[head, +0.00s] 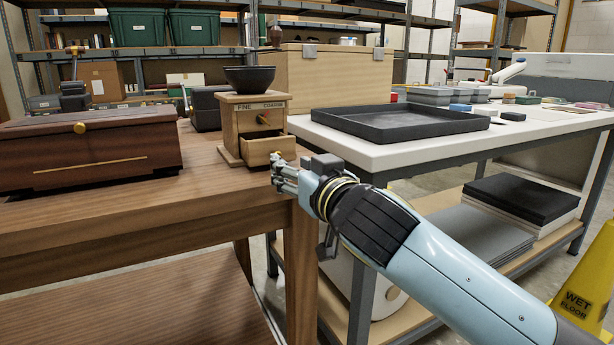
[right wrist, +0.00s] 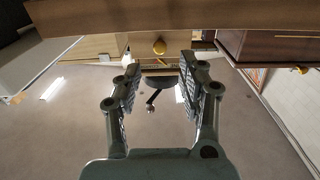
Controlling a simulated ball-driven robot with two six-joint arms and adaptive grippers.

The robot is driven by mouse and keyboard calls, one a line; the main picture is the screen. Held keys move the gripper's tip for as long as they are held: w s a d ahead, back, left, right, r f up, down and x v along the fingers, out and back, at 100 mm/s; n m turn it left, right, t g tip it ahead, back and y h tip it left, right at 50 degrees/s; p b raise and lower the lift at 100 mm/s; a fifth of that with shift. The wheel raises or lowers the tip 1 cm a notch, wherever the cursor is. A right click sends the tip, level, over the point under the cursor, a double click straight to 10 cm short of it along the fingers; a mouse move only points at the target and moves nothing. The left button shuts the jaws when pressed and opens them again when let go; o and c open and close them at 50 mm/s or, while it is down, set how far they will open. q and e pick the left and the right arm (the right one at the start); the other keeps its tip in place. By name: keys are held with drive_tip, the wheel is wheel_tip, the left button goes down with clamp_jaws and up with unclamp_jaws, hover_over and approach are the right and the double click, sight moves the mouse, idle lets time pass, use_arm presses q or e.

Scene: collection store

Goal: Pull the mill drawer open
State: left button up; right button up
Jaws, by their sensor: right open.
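The wooden mill (head: 243,121) stands on the brown table near its right end, with a dark bowl (head: 249,78) on top. Its drawer (head: 268,148) sticks out part way at the front, with a dark gap showing above the drawer front. My right gripper (head: 277,172) is just in front of and slightly below the drawer. In the right wrist view, upside down, the open fingers (right wrist: 160,66) stand apart, with the brass drawer knob (right wrist: 159,47) in line with the gap between them. I cannot tell whether they touch it. My left gripper is not in view.
A dark wooden box (head: 90,155) with a brass knob stands left of the mill on the brown table (head: 130,207). A white table (head: 375,153) with a black tray (head: 385,122) and a large wooden case (head: 335,80) is to the right. A yellow wet-floor sign (head: 590,285) stands at lower right.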

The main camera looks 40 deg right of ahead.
drive_tip(key=v, duration=0.6)
drive_tip(key=shift+w, duration=0.1)
wheel_tip(320, 180, down, 17)
drive_tip(key=d+g+p, duration=0.2)
drive_tip(key=g+p, duration=0.1)
drive_tip(key=g, duration=0.2)
drive_tip(key=s+f+g+y+p, duration=0.15)
drive_tip(key=s+f, duration=0.35)
drive_tip(key=f, duration=0.5)
drive_tip(key=s+f+g, duration=0.3)
drive_tip(key=s+f, duration=0.3)
drive_tip(key=f, duration=0.3)
drive_tip(key=s+a+f+n+g, duration=0.1)
drive_tip(key=s+f+g, duration=0.1)
drive_tip(key=s+f, duration=0.4)
drive_tip(key=s+a+f+n+g+y, duration=0.1)
drive_tip(key=s+f+g, duration=0.2)
drive_tip(key=s, duration=1.3)
drive_tip(key=s+a+f+n+g+p, duration=0.1)
drive_tip(key=s+a+f+g, duration=0.1)
drive_tip(key=s+f, duration=0.7)
drive_tip(key=s, duration=0.3)
drive_tip(key=shift+f+g, duration=0.35)
drive_tip(key=shift+f, duration=0.05)
